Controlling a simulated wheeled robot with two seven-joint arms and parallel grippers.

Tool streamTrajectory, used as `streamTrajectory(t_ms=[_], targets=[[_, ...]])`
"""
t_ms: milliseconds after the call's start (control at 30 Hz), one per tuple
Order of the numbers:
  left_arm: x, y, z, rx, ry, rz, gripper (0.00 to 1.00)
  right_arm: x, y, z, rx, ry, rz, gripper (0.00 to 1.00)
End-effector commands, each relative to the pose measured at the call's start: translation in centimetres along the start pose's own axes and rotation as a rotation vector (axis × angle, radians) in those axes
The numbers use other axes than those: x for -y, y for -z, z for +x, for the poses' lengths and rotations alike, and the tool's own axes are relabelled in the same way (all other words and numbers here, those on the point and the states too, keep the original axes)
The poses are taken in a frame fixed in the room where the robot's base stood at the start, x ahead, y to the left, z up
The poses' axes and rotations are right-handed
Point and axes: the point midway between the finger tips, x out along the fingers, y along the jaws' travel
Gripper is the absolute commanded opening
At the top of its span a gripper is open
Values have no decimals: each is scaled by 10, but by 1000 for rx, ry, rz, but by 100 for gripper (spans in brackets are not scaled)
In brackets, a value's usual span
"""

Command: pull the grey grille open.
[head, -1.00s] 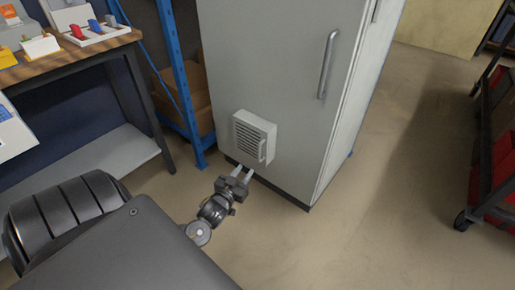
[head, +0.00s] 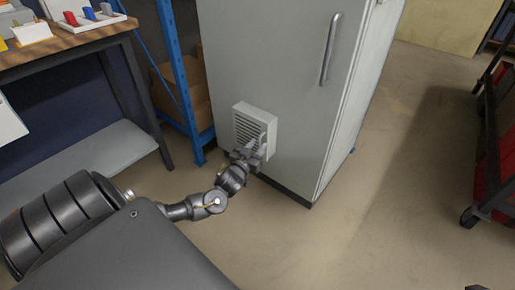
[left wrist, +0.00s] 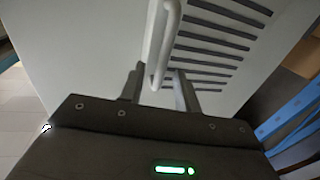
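The grey grille (head: 250,127) is a slatted vent panel low on the front of the tall grey cabinet. It looks closed. Its small vertical handle also shows in the left wrist view (left wrist: 166,40). My left gripper (head: 257,148) is at the grille's lower right, by the handle. In the left wrist view, the two fingers (left wrist: 160,85) stand apart, one on each side of the handle's lower end, with gaps visible. My right gripper is not in view.
The cabinet (head: 270,60) has a long door handle (head: 331,50) higher up. A blue shelf post (head: 177,80) and a workbench (head: 70,45) stand to the left. A dark cart (head: 490,150) stands at the right. The floor before the cabinet is clear.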

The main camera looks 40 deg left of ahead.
Motion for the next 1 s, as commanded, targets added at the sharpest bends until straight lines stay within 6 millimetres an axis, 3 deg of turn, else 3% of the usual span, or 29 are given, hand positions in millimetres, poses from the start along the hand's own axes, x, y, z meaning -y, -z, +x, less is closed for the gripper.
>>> streamTrajectory(t_ms=[400,667,1000], targets=[[0,0,9,1,0,0,32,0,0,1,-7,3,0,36],[0,0,9,1,0,0,0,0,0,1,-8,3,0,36],[0,1,8,0,-4,1,0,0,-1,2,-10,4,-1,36]])
